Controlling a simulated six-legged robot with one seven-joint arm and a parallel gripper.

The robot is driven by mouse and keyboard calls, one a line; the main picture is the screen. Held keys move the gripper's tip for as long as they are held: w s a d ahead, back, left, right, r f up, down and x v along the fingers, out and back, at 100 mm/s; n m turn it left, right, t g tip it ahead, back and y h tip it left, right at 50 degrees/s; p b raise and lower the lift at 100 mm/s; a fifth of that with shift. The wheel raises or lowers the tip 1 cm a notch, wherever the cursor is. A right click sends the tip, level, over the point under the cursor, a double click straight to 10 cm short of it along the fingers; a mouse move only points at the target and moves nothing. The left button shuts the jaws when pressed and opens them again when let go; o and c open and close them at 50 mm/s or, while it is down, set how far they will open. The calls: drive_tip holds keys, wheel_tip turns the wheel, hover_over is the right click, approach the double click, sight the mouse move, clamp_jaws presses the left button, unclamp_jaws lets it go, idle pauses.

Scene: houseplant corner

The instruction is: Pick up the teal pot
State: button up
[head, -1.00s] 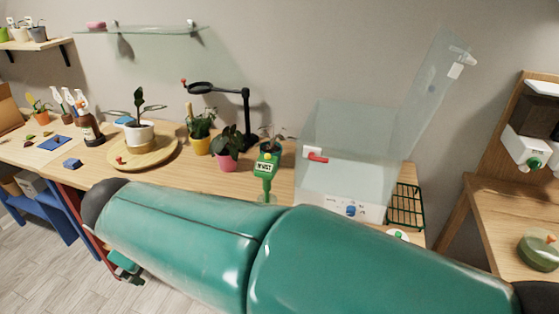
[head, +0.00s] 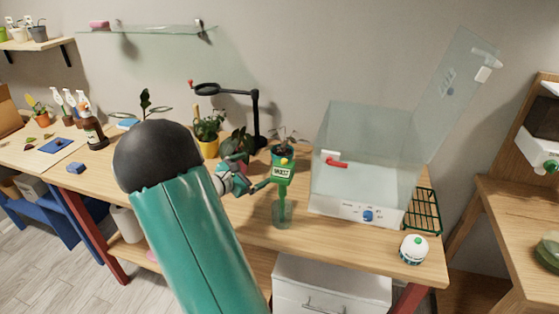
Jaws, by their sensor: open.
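A small potted plant (head: 285,136) stands in the middle of the bench. Its pot (head: 275,150) looks dark teal and is largely hidden behind a green moisture meter (head: 282,172) standing in front of it in a clear cup (head: 283,211). My gripper (head: 254,173) is open and empty, just left of the meter and nearer than the pot, its fingers pointing right. I cannot tell its exact distance from the pot.
A clear lidded case (head: 365,150) stands open to the right, with a green wire rack (head: 424,210) and a white round container (head: 413,249) beside it.

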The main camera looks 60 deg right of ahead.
sight(288, 146)
drive_tip(key=d+f+n, duration=0.1)
drive_tip(key=d, duration=0.1)
drive_tip(key=d+f+n+t+h, duration=0.1)
drive_tip(key=d+f+n, duration=0.1)
drive_tip(key=d+f+n+t+h, duration=0.1)
drive_tip(key=d+f+n, duration=0.1)
drive_tip(key=shift+w+d, duration=0.1)
drive_tip(key=shift+d, duration=0.1)
drive_tip(key=shift+d+f+n, duration=0.15)
drive_tip(key=shift+d+n, duration=0.15)
drive_tip(key=shift+d, duration=0.05)
drive_tip(key=d, duration=0.4)
drive_tip(key=s+d, duration=0.1)
drive_tip(key=d, duration=0.8)
drive_tip(key=shift+s+d, duration=0.15)
drive_tip(key=c, duration=1.1)
drive_tip(key=shift+c, duration=0.2)
drive_tip(key=shift+r, duration=0.2)
